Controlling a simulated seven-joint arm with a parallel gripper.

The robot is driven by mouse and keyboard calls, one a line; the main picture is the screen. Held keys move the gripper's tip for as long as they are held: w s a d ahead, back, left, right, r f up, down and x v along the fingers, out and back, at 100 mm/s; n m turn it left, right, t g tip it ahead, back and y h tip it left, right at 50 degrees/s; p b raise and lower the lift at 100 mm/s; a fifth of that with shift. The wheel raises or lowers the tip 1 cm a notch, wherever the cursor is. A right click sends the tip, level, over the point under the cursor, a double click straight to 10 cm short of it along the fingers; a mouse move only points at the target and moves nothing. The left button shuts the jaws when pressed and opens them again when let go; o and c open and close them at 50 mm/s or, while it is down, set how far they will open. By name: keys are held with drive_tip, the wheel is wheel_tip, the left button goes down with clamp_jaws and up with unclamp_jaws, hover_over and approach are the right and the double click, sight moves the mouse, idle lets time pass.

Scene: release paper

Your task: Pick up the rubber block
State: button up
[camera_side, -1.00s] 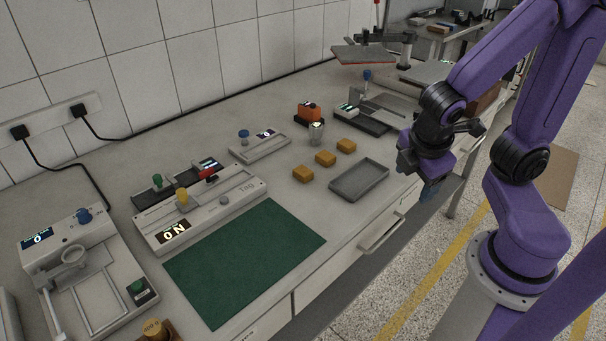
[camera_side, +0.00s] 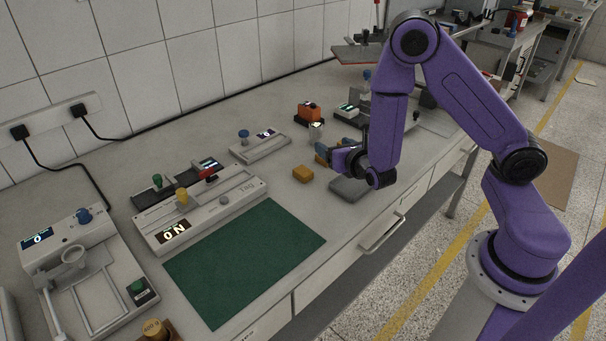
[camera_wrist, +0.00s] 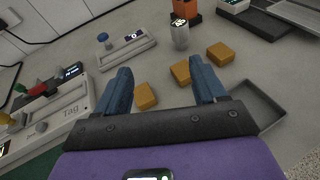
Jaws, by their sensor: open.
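Three orange-yellow blocks lie in a row on the worktop; I take these as the rubber blocks. In the wrist view the nearest block (camera_wrist: 145,97) sits by the left finger, the middle block (camera_wrist: 181,72) lies ahead between the fingers, and the far block (camera_wrist: 220,54) lies beyond the right finger. In the side view the left block (camera_side: 303,173) is clear, and the others are mostly hidden behind my gripper (camera_side: 338,135). My gripper (camera_wrist: 162,72) has its blue fingers spread wide, with nothing held. It is over the blocks; its height is hard to tell.
A shallow grey tray (camera_side: 349,190) is beside the blocks, partly hidden by my arm. A green mat (camera_side: 243,262) lies front left, clear. A grey device with a blue knob (camera_side: 259,146) stands left of the cup.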

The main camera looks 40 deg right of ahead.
sight(305, 172)
drive_tip(key=a+f+n+y, duration=0.1)
drive_tip(key=f, duration=0.1)
drive_tip(key=a+f+n+y, duration=0.1)
drive_tip(key=f+n+y, duration=0.1)
drive_tip(key=f, duration=0.1)
drive_tip(key=a+f+n+y, duration=0.1)
drive_tip(key=f+y, duration=0.1)
drive_tip(key=shift+w+f+n, duration=0.1)
drive_tip(key=shift+f+n, duration=0.15)
drive_tip(key=shift+n, duration=0.05)
drive_tip(key=shift+x, duration=3.7)
drive_tip(key=shift+a+f, duration=0.15)
drive_tip(key=c, duration=1.1)
